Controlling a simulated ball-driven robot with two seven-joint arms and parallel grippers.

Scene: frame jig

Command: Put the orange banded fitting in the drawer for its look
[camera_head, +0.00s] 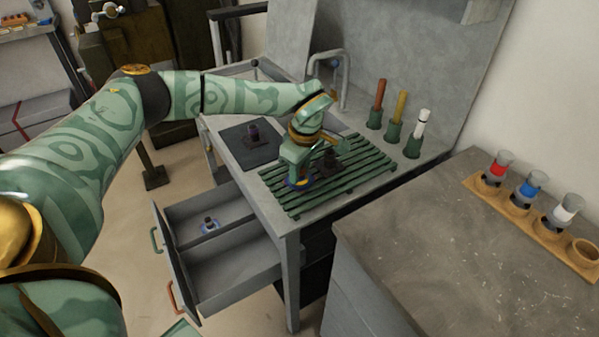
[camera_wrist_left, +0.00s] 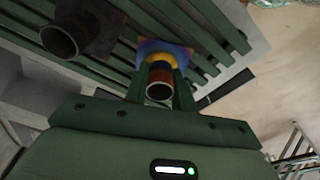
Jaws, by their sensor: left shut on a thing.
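My left gripper (camera_head: 296,176) is shut on the orange banded fitting (camera_head: 294,184) at the left part of the green slatted rack. In the left wrist view this fitting (camera_wrist_left: 160,63) is a short pipe with a yellow-orange band and a mottled blue-and-orange base, between the fingers. The base looks at or just above the slats; I cannot tell if it touches. Two open drawers are below the bench: one with a green handle (camera_head: 154,240) and one with an orange handle (camera_head: 172,299). My right gripper is not in view.
A dark fitting (camera_head: 329,163) stands on the rack (camera_head: 361,174) close to my gripper. Another purple-topped one (camera_head: 254,134) is on a dark mat. A fitting with a bluish base (camera_head: 209,225) lies in the green-handled drawer; the orange-handled one looks empty.

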